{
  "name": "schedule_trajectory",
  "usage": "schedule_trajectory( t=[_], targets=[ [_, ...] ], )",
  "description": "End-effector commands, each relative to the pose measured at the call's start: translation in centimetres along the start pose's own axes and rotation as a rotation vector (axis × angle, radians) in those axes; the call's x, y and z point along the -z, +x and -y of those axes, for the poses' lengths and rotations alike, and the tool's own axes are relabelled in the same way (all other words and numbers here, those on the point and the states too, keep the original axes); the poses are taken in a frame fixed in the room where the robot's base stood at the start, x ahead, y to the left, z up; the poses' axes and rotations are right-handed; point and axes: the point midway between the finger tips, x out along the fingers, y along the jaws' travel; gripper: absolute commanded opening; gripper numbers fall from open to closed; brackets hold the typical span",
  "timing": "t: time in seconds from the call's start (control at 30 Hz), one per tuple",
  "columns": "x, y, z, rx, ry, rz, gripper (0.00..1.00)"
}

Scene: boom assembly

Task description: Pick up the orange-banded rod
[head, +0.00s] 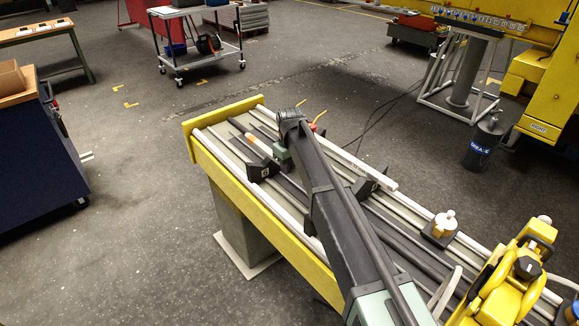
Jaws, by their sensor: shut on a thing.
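The orange-banded rod (249,138) shows as a short pale length with an orange band, near the far left end of the long workbench. It runs toward my gripper (282,157), where its other part is hidden. My gripper is low over the bench beneath the end of my dark arm, and is shut on the rod. The fingertips are small and largely hidden, so the exact grip point cannot be seen. I cannot tell whether the rod is clear of the bench.
Two black support blocks, one left (262,170) and one right (369,186) of my arm, stand on the bench (258,222). A white bar (362,166) runs along the back. A pale knobbed part (441,227) and a yellow machine (505,285) are at the right. Floor surrounds the bench.

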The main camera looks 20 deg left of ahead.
Motion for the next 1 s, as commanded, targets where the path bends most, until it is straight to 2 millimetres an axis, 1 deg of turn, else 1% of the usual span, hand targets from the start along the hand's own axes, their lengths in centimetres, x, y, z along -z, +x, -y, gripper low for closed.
schedule_trajectory(
  t=[0.03,0.1,0.2,0.3,0.33,0.4,0.47,0.57,0.67,0.77,0.87,0.9,1.0],
  targets=[
    [0.0,-3.9,0.0,0.0,0.0,0.0,0.0],
    [0.0,-6.5,0.0,0.0,0.0,0.0,0.0],
    [0.0,-9.6,0.0,0.0,0.0,0.0,0.0],
    [0.0,-11.7,0.0,0.0,0.0,0.0,0.0],
    [0.0,-12.1,0.0,0.0,0.0,0.0,0.0],
    [0.0,-12.8,0.0,0.0,0.0,0.0,0.0],
    [0.0,-13.0,0.0,0.0,0.0,0.0,0.0],
    [0.0,-12.9,0.0,0.0,0.0,0.0,0.0],
    [0.0,-11.8,0.0,0.0,0.0,0.0,0.0],
    [0.0,-9.3,0.0,0.0,0.0,0.0,0.0],
    [0.0,-5.9,0.0,0.0,0.0,0.0,0.0],
    [0.0,-4.4,0.0,0.0,0.0,0.0,0.0],
    [0.0,-1.4,0.0,0.0,0.0,0.0,0.0]
  ],
)
